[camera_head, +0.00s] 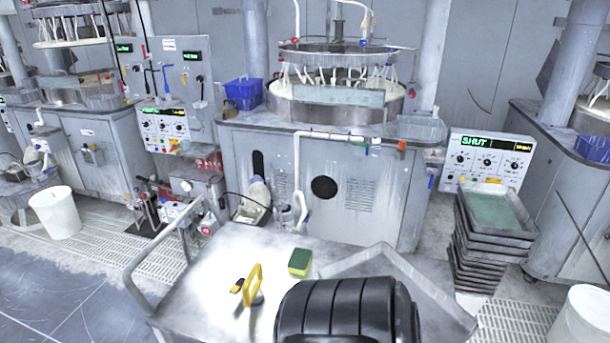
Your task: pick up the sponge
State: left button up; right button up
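The sponge (300,262) is a small block with a green top and a yellow side. It lies on the light grey top of a cart (205,305), just behind a large black ribbed rounded shape at the bottom centre that may be part of me. A yellow handled tool (253,286) stands on the cart to the left of the sponge, apart from it. Neither of my grippers shows in the head view, and nothing is touching the sponge that I can see.
The cart has a raised metal rail (165,245) at its left. A polishing machine (330,185) stands behind it. A stack of trays (490,235) is at the right. White buckets stand at the left (55,212) and lower right (582,322). Bare cart top surrounds the sponge's left side.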

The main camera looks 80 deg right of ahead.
aim_at(299, 263)
jog(key=i+z, duration=0.25)
jog(key=i, duration=0.15)
jog(key=i+j+z, duration=0.15)
jog(key=i+z, duration=0.15)
jog(key=i+j+z, duration=0.25)
jog(key=i, duration=0.2)
jog(key=z, duration=3.15)
